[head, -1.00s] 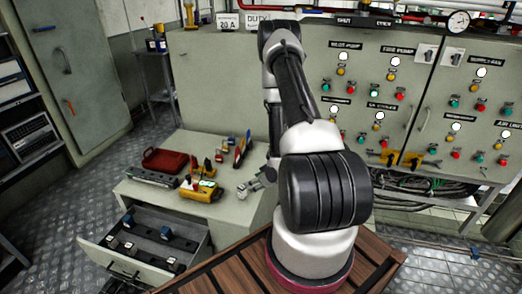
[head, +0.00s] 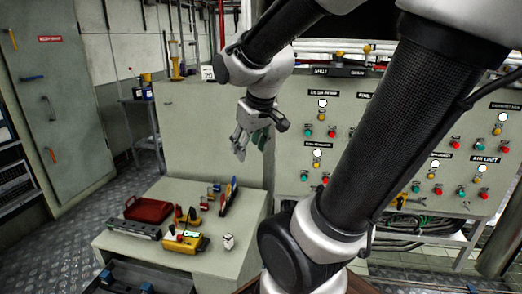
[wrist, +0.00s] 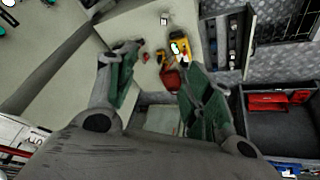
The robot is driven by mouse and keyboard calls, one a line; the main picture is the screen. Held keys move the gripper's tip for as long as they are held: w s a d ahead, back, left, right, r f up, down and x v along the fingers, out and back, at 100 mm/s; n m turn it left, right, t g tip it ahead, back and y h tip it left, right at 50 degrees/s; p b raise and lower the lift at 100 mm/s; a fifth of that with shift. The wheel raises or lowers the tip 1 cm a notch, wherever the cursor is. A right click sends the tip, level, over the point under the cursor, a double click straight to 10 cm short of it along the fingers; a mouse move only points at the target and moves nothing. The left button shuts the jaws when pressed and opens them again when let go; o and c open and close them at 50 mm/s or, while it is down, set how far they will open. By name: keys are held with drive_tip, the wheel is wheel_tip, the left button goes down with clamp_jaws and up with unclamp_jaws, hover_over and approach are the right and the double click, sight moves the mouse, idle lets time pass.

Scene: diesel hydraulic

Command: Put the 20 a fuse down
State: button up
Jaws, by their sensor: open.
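A small white block, which looks like the 20 A fuse (head: 228,241), stands on the bench top (head: 225,262) near its front right part. Its label is too small to read. It also shows as a small pale block in the wrist view (wrist: 164,19). My gripper (head: 250,147) hangs in the air above the back of the bench, well clear of the fuse. In the wrist view my gripper (wrist: 160,65) has its green-padded fingers wide apart with nothing between them.
A yellow meter (head: 182,243), a red box (head: 148,209) and a grey strip (head: 133,229) lie on the bench left of the fuse. An open drawer (wrist: 236,45) holds dark blocks. A control panel (head: 340,130) stands behind.

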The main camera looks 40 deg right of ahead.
drive_tip(key=s+a+r+y, duration=0.1)
drive_tip(key=s+a+r, duration=0.1)
drive_tip(key=s, duration=0.7)
drive_tip(key=shift+s+a+r+g, duration=0.15)
drive_tip(key=shift+a+r+g, duration=0.2)
drive_tip(key=shift+a, duration=0.5)
